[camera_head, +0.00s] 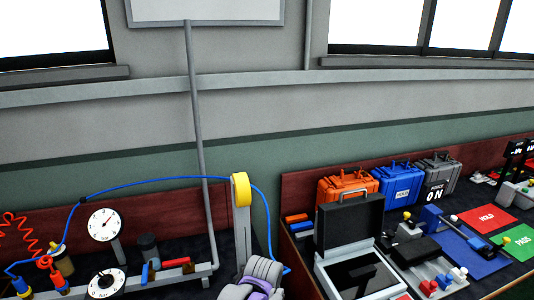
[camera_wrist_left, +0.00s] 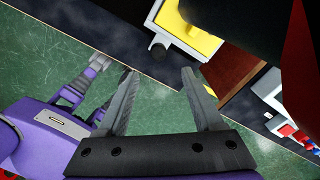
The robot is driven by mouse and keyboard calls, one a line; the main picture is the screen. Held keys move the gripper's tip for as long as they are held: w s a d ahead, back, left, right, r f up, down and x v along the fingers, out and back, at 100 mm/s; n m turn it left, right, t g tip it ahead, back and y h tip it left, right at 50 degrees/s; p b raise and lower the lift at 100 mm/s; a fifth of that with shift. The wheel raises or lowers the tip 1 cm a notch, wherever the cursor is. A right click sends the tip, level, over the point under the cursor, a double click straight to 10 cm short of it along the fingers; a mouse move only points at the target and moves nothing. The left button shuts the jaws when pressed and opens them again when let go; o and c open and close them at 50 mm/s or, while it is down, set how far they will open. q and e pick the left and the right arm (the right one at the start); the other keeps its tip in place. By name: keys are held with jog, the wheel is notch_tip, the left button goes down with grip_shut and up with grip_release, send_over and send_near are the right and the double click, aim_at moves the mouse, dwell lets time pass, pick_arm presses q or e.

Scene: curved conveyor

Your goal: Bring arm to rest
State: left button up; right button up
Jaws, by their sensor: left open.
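My left gripper (camera_wrist_left: 158,72) shows in the left wrist view with its two dark grey fingers spread apart. The gap between them is empty, with green floor and a dark table edge behind it. The fingers touch nothing that I can see. In the head view, a grey and purple part of my arm shows at the bottom middle, but no fingertips are visible there. Purple and grey parts of my own body fill the left of the wrist view. I see no right gripper that I can make out.
In the head view, a left bench holds dials (camera_head: 104,225), a blue hose (camera_head: 150,179) and a post with a yellow top (camera_head: 241,190). The right bench holds an open black case (camera_head: 349,224), an orange case (camera_head: 347,187) and blue and grey cases. Green floor (camera_wrist_left: 40,45) is clear.

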pick_arm(q)
jog(key=s+a+r+n+t, duration=0.3)
jog(key=s+a+r+n, duration=0.3)
jog(key=a+n, duration=0.5)
jog(key=s+a+n+t, duration=0.1)
jog(key=s+a+n, duration=0.1)
jog(key=s+n, duration=0.2)
jog(key=s+a+f+n+t, duration=0.1)
jog(key=s+a+n, duration=0.2)
jog(key=n, duration=0.7)
jog(key=shift+s+a+f, duration=0.15)
jog(key=shift+s+a, duration=0.2)
jog(key=shift+s, duration=0.7)
pick_arm(e)
jog(key=shift+w+d+r, duration=0.15)
jog(key=shift+w+r, duration=0.35)
jog(key=shift+r, duration=0.3)
